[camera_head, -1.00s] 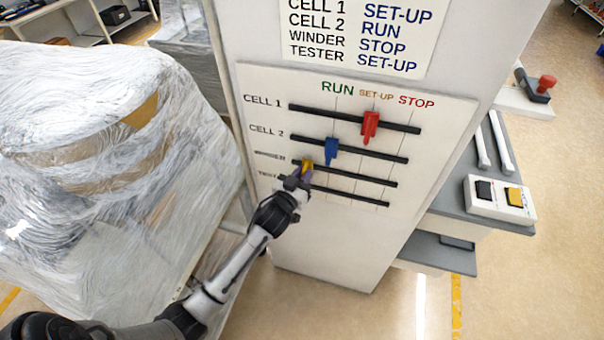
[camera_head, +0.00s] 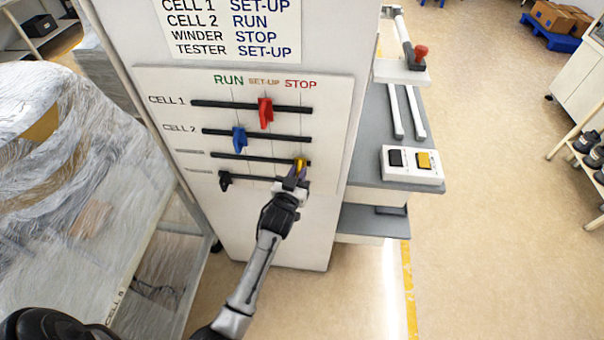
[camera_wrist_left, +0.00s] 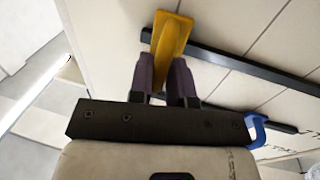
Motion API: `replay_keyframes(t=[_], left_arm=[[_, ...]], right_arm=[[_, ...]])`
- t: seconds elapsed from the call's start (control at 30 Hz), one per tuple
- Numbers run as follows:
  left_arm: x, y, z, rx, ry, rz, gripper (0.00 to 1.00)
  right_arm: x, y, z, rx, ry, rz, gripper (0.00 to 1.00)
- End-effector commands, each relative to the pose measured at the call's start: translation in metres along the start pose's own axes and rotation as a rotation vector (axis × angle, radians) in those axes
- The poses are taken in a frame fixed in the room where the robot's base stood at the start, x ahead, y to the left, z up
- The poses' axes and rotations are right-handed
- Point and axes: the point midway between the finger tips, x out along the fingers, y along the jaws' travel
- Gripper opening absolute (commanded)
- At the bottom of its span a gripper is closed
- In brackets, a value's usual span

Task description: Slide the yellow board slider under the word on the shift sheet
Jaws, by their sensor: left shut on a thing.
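The yellow slider (camera_head: 301,164) sits on the third rail (camera_head: 250,158) of the white board, near its right end, roughly below the printed word STOP (camera_head: 300,84). My left gripper (camera_head: 295,177) is shut on it from below and in front. In the left wrist view the two dark fingers (camera_wrist_left: 165,82) stand either side of the lower part of the yellow slider (camera_wrist_left: 170,38). The shift sheet (camera_head: 228,30) above reads WINDER STOP. The third row's label is too blurred to read now. My right gripper is not in view.
The red slider (camera_head: 265,112) is under SET-UP on the top rail. The blue slider (camera_head: 239,139) is under RUN on the second. A black slider (camera_head: 225,181) is at the left of the lowest rail. A grey bench with a button box (camera_head: 412,168) stands right; wrapped goods (camera_head: 60,180) stand left.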

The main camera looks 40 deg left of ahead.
Motion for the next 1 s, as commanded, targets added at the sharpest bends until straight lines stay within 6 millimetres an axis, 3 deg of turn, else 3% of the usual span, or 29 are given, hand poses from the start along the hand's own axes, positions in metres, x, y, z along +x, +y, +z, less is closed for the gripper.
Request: replay_keyframes(t=[0.4, 0.43, 0.6, 1.0], left_arm=[[-0.0001, 0.005, -0.0012, 0.003, 0.004, 0.004, 0.0], [-0.0001, 0.0051, -0.0012, 0.003, 0.004, 0.004, 0.21], [0.0, 0.0044, -0.0011, 0.001, 0.003, 0.003, 0.37], [-0.0008, 0.002, -0.0002, 0.001, 0.001, -0.001, 0.38]], right_arm=[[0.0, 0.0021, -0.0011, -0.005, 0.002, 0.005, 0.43], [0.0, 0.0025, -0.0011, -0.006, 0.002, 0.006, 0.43], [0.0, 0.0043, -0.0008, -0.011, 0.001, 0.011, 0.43], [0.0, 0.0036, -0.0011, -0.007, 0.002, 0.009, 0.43]])
